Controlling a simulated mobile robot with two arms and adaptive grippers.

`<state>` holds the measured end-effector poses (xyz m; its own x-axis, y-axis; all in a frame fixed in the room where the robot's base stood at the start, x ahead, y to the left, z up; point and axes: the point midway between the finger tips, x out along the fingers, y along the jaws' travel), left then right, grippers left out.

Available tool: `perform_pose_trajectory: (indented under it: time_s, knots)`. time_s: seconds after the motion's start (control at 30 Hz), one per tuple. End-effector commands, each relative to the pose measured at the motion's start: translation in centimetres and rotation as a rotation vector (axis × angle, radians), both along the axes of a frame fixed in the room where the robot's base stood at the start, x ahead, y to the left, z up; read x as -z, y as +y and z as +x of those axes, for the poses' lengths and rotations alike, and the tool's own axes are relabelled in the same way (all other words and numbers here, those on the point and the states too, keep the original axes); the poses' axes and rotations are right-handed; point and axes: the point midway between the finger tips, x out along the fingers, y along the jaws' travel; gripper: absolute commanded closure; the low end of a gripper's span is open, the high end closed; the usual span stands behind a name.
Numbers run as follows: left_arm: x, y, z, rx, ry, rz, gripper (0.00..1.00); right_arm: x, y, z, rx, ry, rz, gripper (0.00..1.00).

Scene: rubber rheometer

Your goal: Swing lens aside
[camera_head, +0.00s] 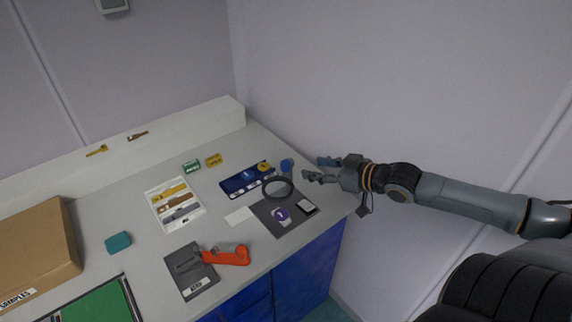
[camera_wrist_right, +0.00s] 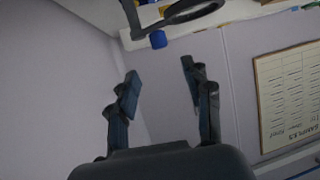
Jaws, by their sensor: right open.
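The lens (camera_head: 279,187) is a dark round ring above a dark grey mat (camera_head: 268,217) near the right end of the counter. A small blue knob (camera_head: 287,164) stands just behind it, close to the wall side. In the right wrist view the lens ring (camera_wrist_right: 194,12) is at the top, with the blue knob (camera_wrist_right: 158,39) just below it. My right gripper (camera_head: 322,170) is open and empty, to the right of the knob and apart from it. In the right wrist view its fingers (camera_wrist_right: 160,70) are spread below the knob. My left gripper is out of view.
A blue tray (camera_head: 248,178) lies behind. An orange tool (camera_head: 228,256), a white sample tray (camera_head: 174,206) and a cardboard box (camera_head: 38,248) are further left. The wall bounds the right side.

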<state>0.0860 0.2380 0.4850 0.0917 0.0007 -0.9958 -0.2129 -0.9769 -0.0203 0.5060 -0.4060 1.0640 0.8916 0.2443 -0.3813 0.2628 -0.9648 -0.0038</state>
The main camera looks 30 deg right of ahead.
Motion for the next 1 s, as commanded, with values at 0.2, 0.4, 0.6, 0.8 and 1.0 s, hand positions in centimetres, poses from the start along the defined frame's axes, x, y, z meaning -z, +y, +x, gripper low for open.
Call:
perform_pose_trajectory:
  time_s: [0.2,0.4,0.6,0.8,1.0]
  knots:
    - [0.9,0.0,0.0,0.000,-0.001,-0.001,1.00,0.7,0.4,1.9,0.002,-0.004,-0.001,0.50]
    - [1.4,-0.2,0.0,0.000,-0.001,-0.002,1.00,1.3,0.8,3.4,0.001,-0.005,-0.002,0.50]
    - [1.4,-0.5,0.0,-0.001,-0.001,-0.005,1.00,2.0,1.2,5.2,0.004,-0.005,-0.002,0.50]
    - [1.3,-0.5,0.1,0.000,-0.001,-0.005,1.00,2.9,1.8,7.2,0.005,-0.004,0.001,0.50]
    - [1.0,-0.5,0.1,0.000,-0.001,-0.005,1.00,3.8,2.4,9.3,0.004,-0.002,-0.001,0.50]
